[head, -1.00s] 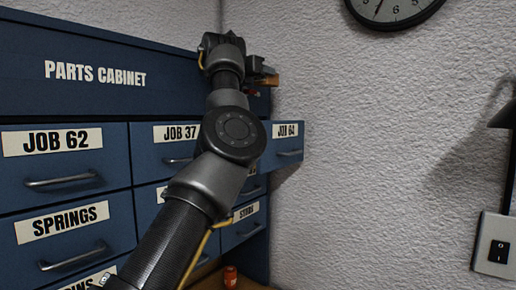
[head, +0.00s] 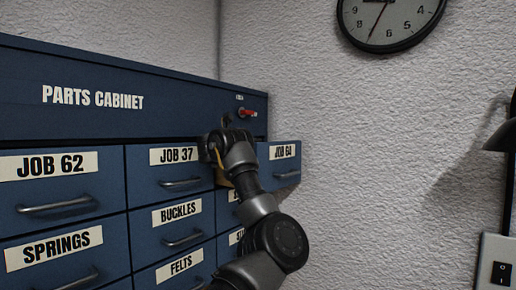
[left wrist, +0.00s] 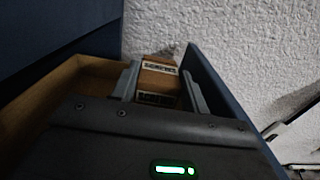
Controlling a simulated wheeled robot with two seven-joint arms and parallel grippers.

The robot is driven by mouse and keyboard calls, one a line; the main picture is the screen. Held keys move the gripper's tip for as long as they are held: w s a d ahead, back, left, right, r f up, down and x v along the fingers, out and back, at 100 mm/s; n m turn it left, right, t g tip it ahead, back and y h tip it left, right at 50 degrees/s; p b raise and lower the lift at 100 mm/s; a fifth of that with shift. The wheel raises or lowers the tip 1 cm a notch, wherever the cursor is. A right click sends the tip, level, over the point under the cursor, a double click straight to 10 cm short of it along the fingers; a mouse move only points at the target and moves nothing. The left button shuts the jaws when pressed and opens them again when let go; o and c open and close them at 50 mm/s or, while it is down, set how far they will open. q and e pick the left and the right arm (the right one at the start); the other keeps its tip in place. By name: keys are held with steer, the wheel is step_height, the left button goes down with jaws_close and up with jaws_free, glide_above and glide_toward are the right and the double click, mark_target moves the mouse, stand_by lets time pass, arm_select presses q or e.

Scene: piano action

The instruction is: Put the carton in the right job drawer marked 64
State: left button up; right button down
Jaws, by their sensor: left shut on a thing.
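The carton (left wrist: 160,78) is a small brown box with pale labels, seen in the left wrist view. My left gripper (left wrist: 160,88) is shut on it, with a grey finger on each side. The carton is over or within an open drawer with a wooden inside (left wrist: 60,100) and a blue side wall; I cannot tell whether it touches the bottom. In the head view the drawer marked JOB 64 (head: 284,153) is pulled out at the right end of the top row. My left gripper (head: 222,165) is beside it, partly hiding its opening. My right gripper is not in view.
The blue parts cabinet (head: 190,92) has shut drawers, including JOB 62 (head: 45,190), JOB 37 (head: 172,180) and BUCKLES (head: 180,240). A red handle (head: 247,113) sits on its upper panel. The white wall (head: 370,170) stands close right of the open drawer.

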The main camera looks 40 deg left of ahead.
arm_select(q)
steer(key=shift+f, duration=0.6)
steer(key=shift+s+r, duration=0.1)
steer(key=shift+s, duration=0.1)
